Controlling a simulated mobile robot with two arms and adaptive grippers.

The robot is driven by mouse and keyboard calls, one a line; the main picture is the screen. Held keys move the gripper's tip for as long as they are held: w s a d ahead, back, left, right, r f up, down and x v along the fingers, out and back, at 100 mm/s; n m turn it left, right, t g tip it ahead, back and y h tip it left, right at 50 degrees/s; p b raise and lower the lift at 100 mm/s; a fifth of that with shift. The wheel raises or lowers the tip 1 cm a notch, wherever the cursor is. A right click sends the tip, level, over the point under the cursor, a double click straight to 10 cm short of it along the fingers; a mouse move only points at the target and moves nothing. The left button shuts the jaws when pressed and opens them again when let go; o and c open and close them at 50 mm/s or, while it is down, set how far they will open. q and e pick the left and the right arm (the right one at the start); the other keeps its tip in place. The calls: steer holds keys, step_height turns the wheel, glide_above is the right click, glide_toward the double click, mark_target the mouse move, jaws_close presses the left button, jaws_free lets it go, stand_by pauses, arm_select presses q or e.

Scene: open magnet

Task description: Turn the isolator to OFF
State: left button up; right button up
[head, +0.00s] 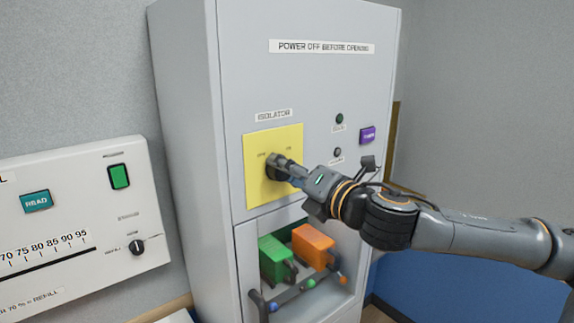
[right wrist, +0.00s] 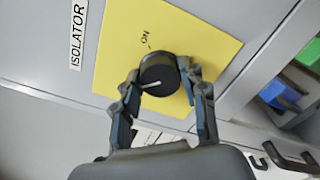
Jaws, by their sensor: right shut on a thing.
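The isolator is a round black knob (right wrist: 158,75) with a white pointer line, on a yellow plate (head: 258,187) under an ISOLATOR label (head: 274,114). My right gripper (head: 279,169) is shut on the knob. In the right wrist view, its two fingers (right wrist: 164,95) sit on either side of the knob. The pointer line lies toward the left of that picture, away from the ON mark (right wrist: 145,40). The OFF mark is hidden there; small lettering (head: 262,154) at the plate's upper left is hard to read in the head view. My left gripper is out of view.
Below the plate, a recess holds a green block (head: 273,258) and an orange block (head: 313,245) with a dark handle bar in front. Small round fittings and a purple button (head: 367,135) are on the cabinet's right. A white gauge panel (head: 75,220) stands left.

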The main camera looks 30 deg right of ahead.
mark_target(275, 116)
steer(key=shift+f+n, duration=0.1)
steer(key=shift+n, duration=0.5)
steer(key=o, duration=1.2)
steer(key=shift+c, duration=0.2)
steer(key=shift+r, duration=0.2)
steer(key=shift+r, duration=4.8)
